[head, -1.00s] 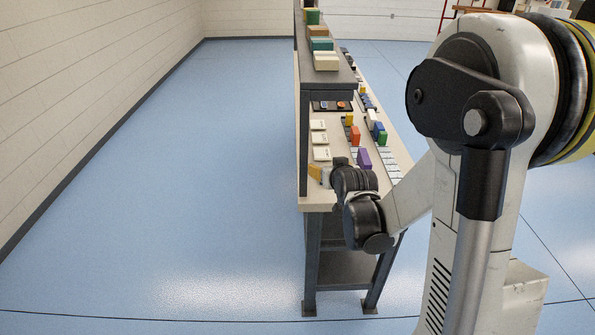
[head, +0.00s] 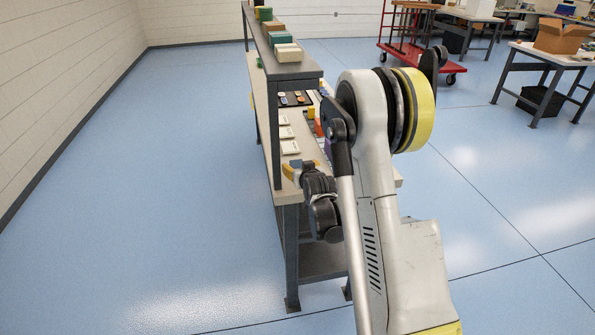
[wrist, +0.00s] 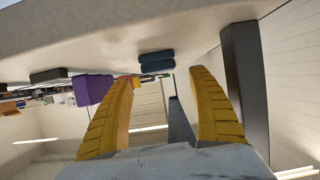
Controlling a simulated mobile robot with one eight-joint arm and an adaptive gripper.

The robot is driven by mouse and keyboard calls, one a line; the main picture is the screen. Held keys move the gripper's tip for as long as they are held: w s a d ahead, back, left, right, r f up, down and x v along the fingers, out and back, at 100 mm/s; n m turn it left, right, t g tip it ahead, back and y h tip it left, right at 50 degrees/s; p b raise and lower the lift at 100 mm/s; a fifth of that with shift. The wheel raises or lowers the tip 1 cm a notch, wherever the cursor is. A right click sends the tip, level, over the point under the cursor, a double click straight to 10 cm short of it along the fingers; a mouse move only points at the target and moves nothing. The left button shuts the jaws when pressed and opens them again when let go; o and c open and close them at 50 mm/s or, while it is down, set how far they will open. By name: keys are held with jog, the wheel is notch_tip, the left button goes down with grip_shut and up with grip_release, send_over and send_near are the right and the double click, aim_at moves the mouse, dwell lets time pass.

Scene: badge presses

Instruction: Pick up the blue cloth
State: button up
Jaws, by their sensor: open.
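A dark blue folded bundle, which looks like the blue cloth (wrist: 157,62), lies on the bench top in the wrist view, where the picture is upside down. It sits ahead of my gripper (wrist: 164,76), between the two yellow fingertips in the picture, and seems apart from them. The fingers are spread with nothing between them. In the head view my gripper (head: 291,171) is low over the near end of the workbench (head: 262,110). I cannot make out the cloth there.
A purple block (wrist: 92,90) stands beside the left finger in the wrist view. A grey raised shelf (head: 290,72) with several coloured boxes overhangs the bench, its dark post (wrist: 245,85) close to the right finger. White square pads (head: 289,147) lie on the bench. Floor to the left is clear.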

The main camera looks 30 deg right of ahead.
aim_at(297, 164)
jog(key=x, duration=0.2)
jog(key=b+x, duration=0.1)
jog(key=x, duration=0.1)
jog(key=shift+f+b, duration=0.3)
jog(key=shift+f, duration=0.05)
jog(key=c, duration=1.2)
jog(key=shift+r, duration=0.2)
